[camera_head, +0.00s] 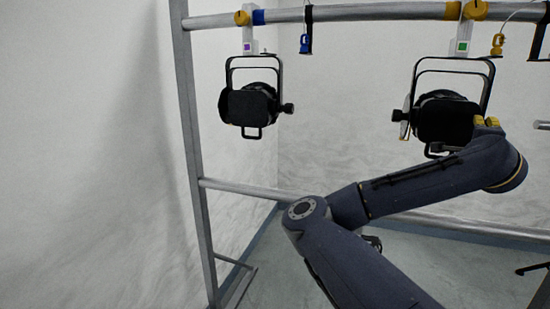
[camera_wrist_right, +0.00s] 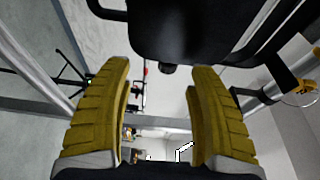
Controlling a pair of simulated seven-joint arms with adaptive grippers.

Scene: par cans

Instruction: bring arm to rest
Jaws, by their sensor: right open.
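My right arm reaches across the head view from the bottom, bent at the elbow. Its yellow-fingered right gripper (camera_head: 487,121) shows beside the right par can (camera_head: 440,118), partly hidden by my arm. In the right wrist view, the right gripper (camera_wrist_right: 158,80) has its two fingers apart with nothing between them. A black lamp body (camera_wrist_right: 190,30) fills the top of that view, close beyond the fingertips; I cannot tell whether they touch. The left par can (camera_head: 250,104) hangs from the upper pipe, clear of my arm. My left gripper is not in view.
The upper pipe (camera_head: 370,12) carries both lamps by yellow-knobbed clamps. A blue carabiner (camera_head: 304,43) and a yellow one (camera_head: 497,44) hang from it. A metal upright (camera_head: 188,120) and a lower rail (camera_head: 240,188) frame the left. The left side is free.

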